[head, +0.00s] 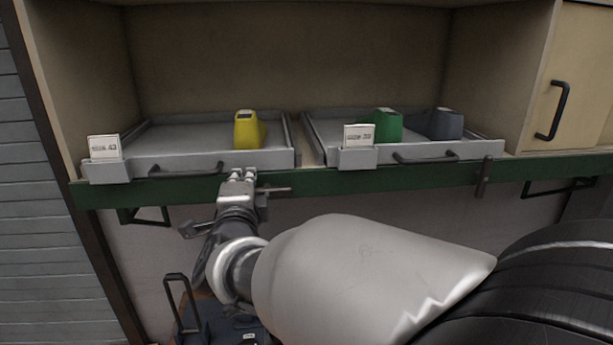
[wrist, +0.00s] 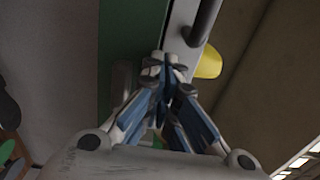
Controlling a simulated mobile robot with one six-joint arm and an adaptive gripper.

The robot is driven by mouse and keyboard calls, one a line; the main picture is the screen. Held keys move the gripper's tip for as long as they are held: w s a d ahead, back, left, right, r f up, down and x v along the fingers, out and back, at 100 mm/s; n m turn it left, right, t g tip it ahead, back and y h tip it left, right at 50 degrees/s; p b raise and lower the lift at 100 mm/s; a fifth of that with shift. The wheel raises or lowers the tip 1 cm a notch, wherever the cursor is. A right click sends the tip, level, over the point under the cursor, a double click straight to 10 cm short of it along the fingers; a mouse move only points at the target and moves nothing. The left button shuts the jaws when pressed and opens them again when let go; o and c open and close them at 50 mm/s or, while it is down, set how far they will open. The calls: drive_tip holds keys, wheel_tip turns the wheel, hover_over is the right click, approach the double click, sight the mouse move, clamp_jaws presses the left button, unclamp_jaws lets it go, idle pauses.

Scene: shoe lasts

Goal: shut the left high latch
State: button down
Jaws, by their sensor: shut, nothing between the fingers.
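The left high latch (head: 277,190) is a thin dark bar on the green rail (head: 330,180), under the left tray's right end. It lies about level, along the rail, and its left part is hidden behind my gripper. In the wrist view a grey bar (wrist: 122,82) beside the fingers, along the green rail, looks like this latch. My gripper (head: 243,174) is shut and empty, in front of the rail at the latch's left. In the wrist view the closed fingertips (wrist: 167,64) are near the tray front; I cannot tell whether they touch anything.
The left tray (head: 200,165) holds a yellow last (head: 248,132). The right tray (head: 440,151) holds a green last (head: 388,126) and a grey-blue last (head: 445,124). A second latch (head: 483,176) stands upright across the rail under the right tray. Tray handles (head: 186,171) stick out above the rail.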

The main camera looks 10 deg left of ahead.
drive_tip(key=shift+f+b, duration=0.65)
drive_tip(key=shift+b, duration=0.05)
drive_tip(key=shift+f+b, duration=0.75)
drive_tip(key=shift+b, duration=0.2)
drive_tip(key=shift+f+b, duration=0.8)
drive_tip(key=shift+b, duration=0.2)
